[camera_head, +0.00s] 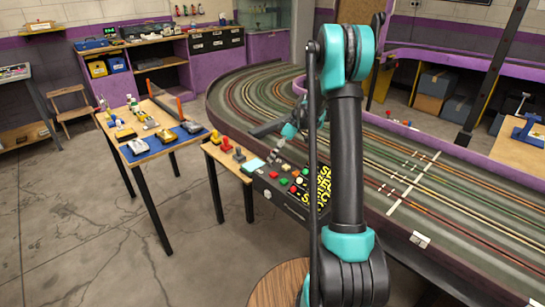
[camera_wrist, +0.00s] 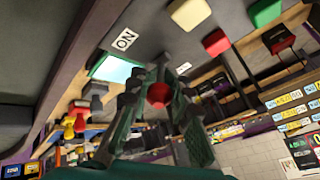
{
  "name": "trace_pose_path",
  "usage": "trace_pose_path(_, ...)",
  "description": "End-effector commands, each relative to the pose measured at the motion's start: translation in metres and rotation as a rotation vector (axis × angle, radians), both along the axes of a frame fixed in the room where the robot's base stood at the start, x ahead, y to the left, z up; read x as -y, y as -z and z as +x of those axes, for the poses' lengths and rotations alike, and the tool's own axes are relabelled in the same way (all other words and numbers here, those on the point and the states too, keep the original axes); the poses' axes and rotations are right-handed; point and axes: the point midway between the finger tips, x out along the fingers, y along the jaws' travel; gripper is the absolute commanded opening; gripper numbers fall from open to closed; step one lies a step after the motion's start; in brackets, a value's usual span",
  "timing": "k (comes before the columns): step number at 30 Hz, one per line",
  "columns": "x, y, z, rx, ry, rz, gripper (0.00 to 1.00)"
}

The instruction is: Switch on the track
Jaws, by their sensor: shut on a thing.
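The track's control box (camera_head: 268,192) stands at the near edge of the slot track (camera_head: 455,205). It has coloured buttons and a pale cyan screen (camera_head: 252,165), which also shows in the wrist view (camera_wrist: 115,69). In the wrist view a white label (camera_wrist: 125,40) reads ON, and a smaller white label (camera_wrist: 183,68) lies on the other side; I cannot read it. My gripper (camera_wrist: 159,90) is shut on a round red knob (camera_wrist: 158,94) between these labels. The knob's stem is mostly hidden by the fingers.
A cream button (camera_wrist: 190,13), a red button (camera_wrist: 215,42) and a green button (camera_wrist: 265,12) lie close to my gripper. Red and yellow joysticks (camera_head: 225,143) stand left of the box. A small table (camera_head: 150,135) with model cars is farther left; floor beside it is clear.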

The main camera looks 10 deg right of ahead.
Motion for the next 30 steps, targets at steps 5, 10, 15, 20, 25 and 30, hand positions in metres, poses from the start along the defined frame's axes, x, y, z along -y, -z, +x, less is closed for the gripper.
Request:
trace_pose_path(5,0.0,0.0,0.001,0.001,0.002,-0.001,0.0)
trace_pose_path(10,0.0,0.0,0.0,0.001,0.002,-0.001,0.29)
trace_pose_path(15,0.0,0.0,0.0,0.0,0.001,-0.001,0.41)
trace_pose_path(20,0.0,0.0,0.0,0.0,0.001,-0.001,0.41)
trace_pose_path(25,0.004,-0.006,0.001,0.001,0.002,-0.001,0.41)
trace_pose_path(30,0.02,-0.027,0.005,0.0,0.003,-0.001,0.41)
